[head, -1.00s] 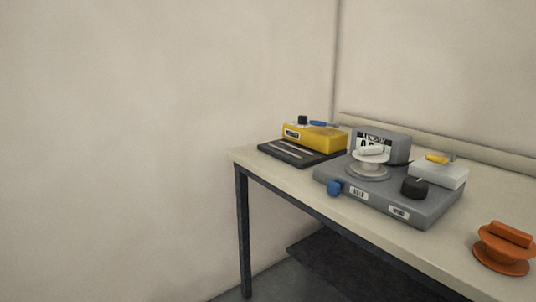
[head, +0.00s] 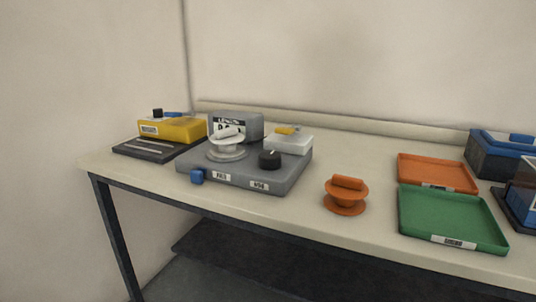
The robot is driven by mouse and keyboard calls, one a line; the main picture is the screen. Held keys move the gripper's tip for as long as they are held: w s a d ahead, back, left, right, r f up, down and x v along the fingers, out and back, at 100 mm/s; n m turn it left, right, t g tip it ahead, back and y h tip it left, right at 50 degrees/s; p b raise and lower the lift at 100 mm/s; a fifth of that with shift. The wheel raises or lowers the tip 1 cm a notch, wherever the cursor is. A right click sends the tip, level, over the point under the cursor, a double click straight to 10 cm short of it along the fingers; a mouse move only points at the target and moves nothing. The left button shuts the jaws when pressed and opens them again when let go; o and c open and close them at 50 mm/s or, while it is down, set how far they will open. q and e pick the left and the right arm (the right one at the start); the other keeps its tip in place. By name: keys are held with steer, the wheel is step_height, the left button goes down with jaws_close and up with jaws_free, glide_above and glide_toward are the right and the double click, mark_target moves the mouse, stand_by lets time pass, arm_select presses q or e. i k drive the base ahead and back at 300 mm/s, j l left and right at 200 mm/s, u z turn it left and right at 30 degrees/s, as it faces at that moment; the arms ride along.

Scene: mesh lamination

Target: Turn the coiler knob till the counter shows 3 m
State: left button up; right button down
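The coiler (head: 240,172) is a grey box unit on the left half of the table. A black knob (head: 269,159) sits on its right part, with a light pointer mark on top. A pale spool (head: 226,146) stands on its left part, and a blue button or knob (head: 197,176) is at its front left. The counter (head: 236,126) is a grey housing at the back with a white label or display, partly hidden by the spool; its reading is too small to tell. Neither of my grippers is in view.
A yellow device (head: 172,129) on a black base is left of the coiler. An orange spool (head: 346,194) stands to the right. An orange tray (head: 437,173), a green tray (head: 451,218) and blue bins (head: 500,153) are farther right. The tabletop (head: 360,153) behind the orange spool is clear.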

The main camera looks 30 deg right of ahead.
mark_target(268, 160)
steer(key=z, duration=0.35)
steer(key=i+j+z, duration=0.2)
steer(key=i+z, duration=0.25)
steer(key=i+j+z, duration=0.4)
steer(key=i+j, duration=0.65)
steer(key=i+l+z, duration=0.05)
